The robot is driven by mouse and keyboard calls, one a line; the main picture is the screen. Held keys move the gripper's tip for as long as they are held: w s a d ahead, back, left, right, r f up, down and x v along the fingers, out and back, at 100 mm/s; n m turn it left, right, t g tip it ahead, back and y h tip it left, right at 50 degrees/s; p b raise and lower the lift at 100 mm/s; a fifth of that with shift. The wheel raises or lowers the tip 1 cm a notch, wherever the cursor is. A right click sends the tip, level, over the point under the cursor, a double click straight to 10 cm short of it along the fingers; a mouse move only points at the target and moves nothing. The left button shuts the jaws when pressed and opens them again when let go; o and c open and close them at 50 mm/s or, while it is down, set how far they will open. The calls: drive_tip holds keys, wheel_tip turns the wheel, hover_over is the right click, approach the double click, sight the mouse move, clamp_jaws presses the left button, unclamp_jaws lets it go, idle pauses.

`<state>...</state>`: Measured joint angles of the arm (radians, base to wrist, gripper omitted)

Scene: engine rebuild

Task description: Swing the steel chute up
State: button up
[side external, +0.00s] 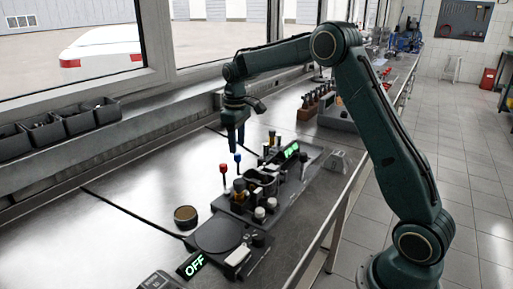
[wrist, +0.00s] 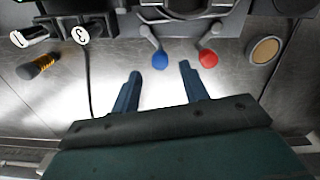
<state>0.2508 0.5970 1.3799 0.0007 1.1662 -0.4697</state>
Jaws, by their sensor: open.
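My gripper (side external: 237,143) points down with its fingers apart and nothing between them. It also shows in the wrist view (wrist: 159,72). In the side view its tips look close above a blue knob (side external: 237,157), but the height gap is hard to judge. A red knob (side external: 223,168) stands beside it. In the wrist view the blue knob (wrist: 159,61) and the red knob (wrist: 208,58) sit on short grey levers at the dark machine's edge, just beyond the fingertips. I cannot pick out the steel chute for certain; the machine's upper part is cut off in the wrist view.
The dark machine (side external: 217,232) stands on the steel bench with a lit OFF sign (side external: 193,265). A round brown-topped tin (side external: 186,217) lies near it. Black bins (side external: 75,119) line the window ledge. The bench left of my gripper is largely clear.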

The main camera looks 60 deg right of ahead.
sight(238, 154)
drive_tip(key=shift+f, duration=2)
clamp_jaws()
drive_tip(key=shift+w+d+m, duration=0.1)
drive_tip(key=shift+d+m, duration=0.05)
drive_tip(key=shift+m, duration=0.25)
drive_tip(key=shift+d+m, duration=0.8)
drive_tip(key=shift+m, duration=1.75)
drive_tip(key=shift+d+m, duration=0.85)
drive_tip(key=shift+m, duration=1.75)
drive_tip(key=shift+d+m, duration=0.8)
drive_tip(key=shift+m, duration=1.75)
